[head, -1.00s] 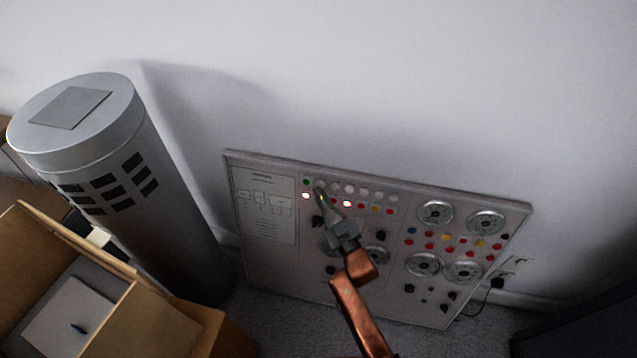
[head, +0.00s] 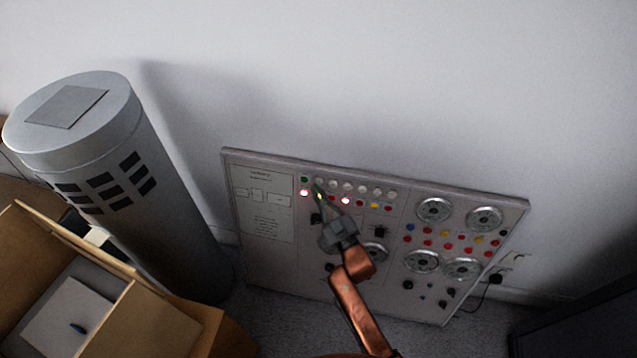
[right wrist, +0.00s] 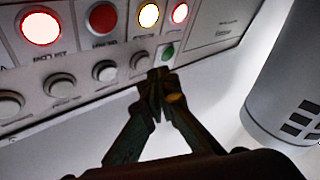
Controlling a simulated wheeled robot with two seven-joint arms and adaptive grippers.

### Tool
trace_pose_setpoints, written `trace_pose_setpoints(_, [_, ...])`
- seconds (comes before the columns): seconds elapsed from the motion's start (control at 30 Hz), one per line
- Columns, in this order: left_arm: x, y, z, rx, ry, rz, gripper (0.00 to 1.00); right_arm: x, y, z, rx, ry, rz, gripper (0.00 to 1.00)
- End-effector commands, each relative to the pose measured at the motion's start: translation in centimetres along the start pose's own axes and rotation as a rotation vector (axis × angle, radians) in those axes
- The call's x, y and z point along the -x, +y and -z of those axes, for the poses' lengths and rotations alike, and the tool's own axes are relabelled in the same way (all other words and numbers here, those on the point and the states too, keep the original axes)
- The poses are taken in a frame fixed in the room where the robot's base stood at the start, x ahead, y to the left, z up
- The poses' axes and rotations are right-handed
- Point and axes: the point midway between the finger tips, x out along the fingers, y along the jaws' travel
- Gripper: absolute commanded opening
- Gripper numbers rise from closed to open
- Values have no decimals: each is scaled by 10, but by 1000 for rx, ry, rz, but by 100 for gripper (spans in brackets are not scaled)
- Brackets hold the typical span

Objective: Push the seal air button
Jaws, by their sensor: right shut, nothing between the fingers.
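The control panel (head: 270,262) leans against the wall, with a row of round pale buttons (head: 361,188) and a green one (head: 304,180) above a row of coloured lamps. My right gripper (head: 318,187) is shut and empty, its tips at the left end of the button row. In the right wrist view the gripper tips (right wrist: 160,74) are close to a grey button (right wrist: 140,61) and the green button (right wrist: 168,52). I cannot tell whether they touch. The labels are too blurred and inverted to tell which is the seal air button. My left gripper is not in view.
Lit lamps (right wrist: 40,27) show near the buttons. Several round dials (head: 434,210) fill the panel's right side. A grey cylinder (head: 150,215) stands to the left, with an open cardboard box (head: 165,325) in front. A dark object (head: 590,320) is at lower right.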

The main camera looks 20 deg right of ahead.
Motion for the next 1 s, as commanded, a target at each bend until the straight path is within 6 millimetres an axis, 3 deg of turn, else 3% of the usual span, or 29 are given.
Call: trace_pose_setpoints(1.0, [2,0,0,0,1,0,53,-6,5,-4,0,0,-1,0])
